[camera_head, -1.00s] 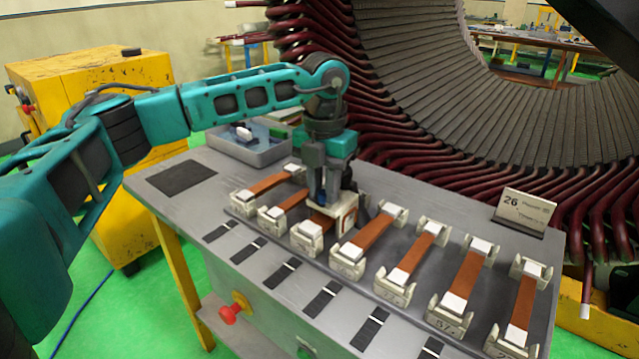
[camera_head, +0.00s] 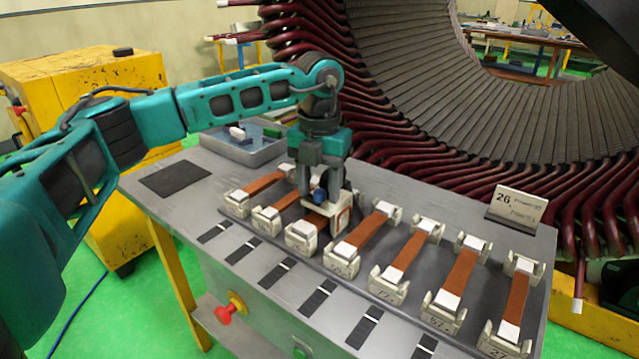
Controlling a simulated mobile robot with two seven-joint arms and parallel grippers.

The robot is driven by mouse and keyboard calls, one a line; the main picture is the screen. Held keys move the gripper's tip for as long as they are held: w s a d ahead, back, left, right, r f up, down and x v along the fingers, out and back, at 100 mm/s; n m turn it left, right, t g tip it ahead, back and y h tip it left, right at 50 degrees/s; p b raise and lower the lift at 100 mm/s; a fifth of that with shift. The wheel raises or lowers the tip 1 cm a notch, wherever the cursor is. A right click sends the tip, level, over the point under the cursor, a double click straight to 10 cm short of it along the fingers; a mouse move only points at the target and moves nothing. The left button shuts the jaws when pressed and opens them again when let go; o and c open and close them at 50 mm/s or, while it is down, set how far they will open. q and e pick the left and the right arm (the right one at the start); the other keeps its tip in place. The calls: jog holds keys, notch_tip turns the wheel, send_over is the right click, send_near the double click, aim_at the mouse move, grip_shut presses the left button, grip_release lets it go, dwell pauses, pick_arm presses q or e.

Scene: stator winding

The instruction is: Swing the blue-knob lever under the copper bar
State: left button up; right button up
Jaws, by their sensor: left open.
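Several copper bars lie across pairs of pale holder blocks on the grey bench. My left gripper (camera_head: 322,198) points down over the third bar from the left (camera_head: 316,217). It is open, with its fingers at the far holder of that bar. A blue knob (camera_head: 319,194) shows between the fingers, close to them; I cannot tell whether they touch it. The lever below the knob is mostly hidden by the fingers and the holder. My right gripper is not in view.
A grey bin (camera_head: 243,150) with small parts stands at the back left of the bench (camera_head: 160,205). A card marked 26 (camera_head: 517,203) stands at the right. The large stator (camera_head: 470,130) rises close behind. Neighbouring holders stand close on both sides.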

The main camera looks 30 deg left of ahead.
pick_arm(q)
notch_tip(320, 180, up, 13)
dwell(0.4)
jog(key=shift+s+f, duration=0.1)
dwell(0.4)
